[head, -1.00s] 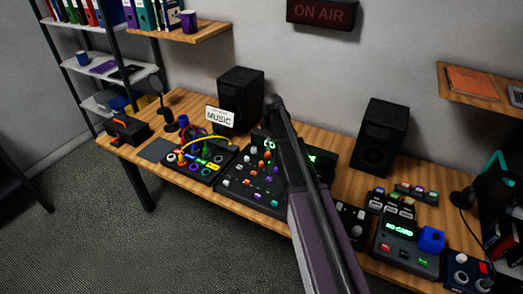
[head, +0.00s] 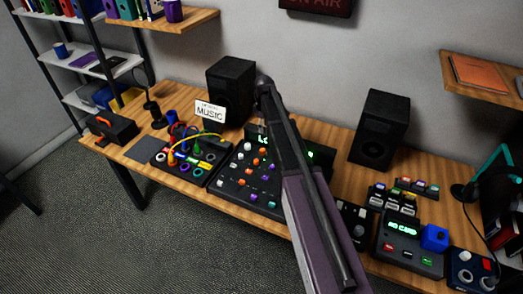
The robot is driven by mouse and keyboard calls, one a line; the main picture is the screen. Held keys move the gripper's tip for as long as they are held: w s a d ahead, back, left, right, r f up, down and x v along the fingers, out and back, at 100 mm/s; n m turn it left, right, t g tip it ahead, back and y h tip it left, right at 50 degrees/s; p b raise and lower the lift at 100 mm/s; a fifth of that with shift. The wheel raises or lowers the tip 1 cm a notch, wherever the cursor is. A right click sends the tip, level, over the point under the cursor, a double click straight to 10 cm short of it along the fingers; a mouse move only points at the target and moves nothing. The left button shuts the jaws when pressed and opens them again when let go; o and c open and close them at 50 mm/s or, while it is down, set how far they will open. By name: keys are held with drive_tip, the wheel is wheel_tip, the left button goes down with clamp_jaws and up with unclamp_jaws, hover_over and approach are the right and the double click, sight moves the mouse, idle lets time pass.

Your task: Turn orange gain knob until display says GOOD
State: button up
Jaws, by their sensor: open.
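The dark mixing console (head: 226,186) stands on the desk at the centre in the head view. It carries several small knobs in white, orange, purple and green. One orange knob (head: 264,153) is near its display and another orange knob (head: 248,171) is lower down; I cannot tell which is the gain knob. The green-lit display (head: 263,140) at the console's back starts with what looks like "Lo", and my arm hides the rest. My arm crosses over the console's right part. My gripper cannot be made out, so its place relative to the knobs is unclear.
A patch board with cables (head: 186,162) sits left of the console. Black speakers stand behind it (head: 231,90) and to the right (head: 379,130). A "NO CARD" device (head: 399,246) and a blue cube (head: 434,238) are at right. A MUSIC sign (head: 210,111) stands behind the console.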

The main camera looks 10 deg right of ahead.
sight(263, 150)
drive_tip(key=shift+a+f, duration=0.1)
drive_tip(key=shift+f, duration=0.1)
wheel_tip(263, 150, down, 13)
drive_tip(key=b, duration=1.3)
drive_tip(key=shift+f+b, duration=0.2)
drive_tip(key=shift+b, duration=0.15)
clamp_jaws()
